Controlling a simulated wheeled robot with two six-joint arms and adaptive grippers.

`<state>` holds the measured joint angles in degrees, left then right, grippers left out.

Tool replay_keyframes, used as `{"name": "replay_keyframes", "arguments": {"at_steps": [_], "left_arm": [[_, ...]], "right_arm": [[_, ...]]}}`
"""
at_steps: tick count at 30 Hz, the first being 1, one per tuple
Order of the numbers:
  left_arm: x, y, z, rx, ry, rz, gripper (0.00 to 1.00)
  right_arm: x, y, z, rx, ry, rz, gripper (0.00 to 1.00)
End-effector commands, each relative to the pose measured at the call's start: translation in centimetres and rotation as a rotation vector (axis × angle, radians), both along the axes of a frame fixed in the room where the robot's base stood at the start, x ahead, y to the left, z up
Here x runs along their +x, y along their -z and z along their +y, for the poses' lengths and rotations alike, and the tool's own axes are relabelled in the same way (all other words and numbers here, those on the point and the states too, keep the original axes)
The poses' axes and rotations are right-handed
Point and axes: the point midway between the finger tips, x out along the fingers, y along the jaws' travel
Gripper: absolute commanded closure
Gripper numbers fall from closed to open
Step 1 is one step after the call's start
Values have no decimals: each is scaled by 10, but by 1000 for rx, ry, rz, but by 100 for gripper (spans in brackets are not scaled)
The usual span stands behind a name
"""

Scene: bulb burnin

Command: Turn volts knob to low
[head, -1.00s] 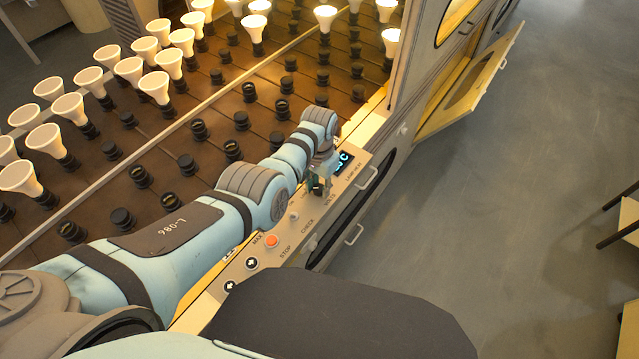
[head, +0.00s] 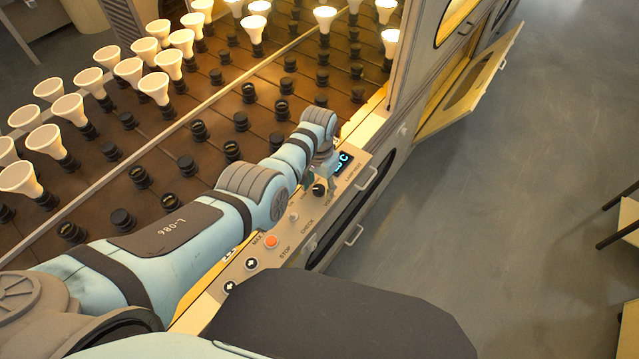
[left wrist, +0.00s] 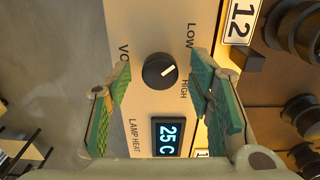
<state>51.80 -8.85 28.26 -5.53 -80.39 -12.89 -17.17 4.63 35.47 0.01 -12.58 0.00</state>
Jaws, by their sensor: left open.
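The black volts knob (head: 319,189) sits on the cream control panel (head: 279,255). In the left wrist view the knob (left wrist: 158,71) shows a white mark pointing right and slightly up, between the words LOW (left wrist: 191,36) and HIGH (left wrist: 184,89). My left gripper (head: 311,178) is just beside the knob in the head view. In the left wrist view its green-padded fingers (left wrist: 159,82) are open, one to each side of the knob and clear of it. My right gripper is not in view.
A lit display (left wrist: 168,136) reading 25 C is beside the knob. An orange button (head: 271,241) and other small controls lie along the panel. Sockets and white bulbs (head: 154,87) fill the rack behind. A cabinet door (head: 484,88) stands open at the upper right.

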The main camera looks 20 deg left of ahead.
Motion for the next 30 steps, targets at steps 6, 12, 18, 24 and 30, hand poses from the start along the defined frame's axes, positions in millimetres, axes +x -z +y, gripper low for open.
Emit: {"name": "replay_keyframes", "arguments": {"at_steps": [6, 12, 18, 24, 30], "left_arm": [[1, -18, 0, -1, 0, -4, 52], [1, -76, -1, -1, 0, -6, 52], [0, -114, 0, 0, 0, -2, 52], [0, -120, 0, 0, 0, 0, 52], [0, -120, 0, 0, 0, 0, 52]], "right_arm": [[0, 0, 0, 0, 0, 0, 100], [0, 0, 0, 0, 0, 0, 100], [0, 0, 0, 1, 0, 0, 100], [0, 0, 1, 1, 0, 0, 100], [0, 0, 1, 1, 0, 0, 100]]}}
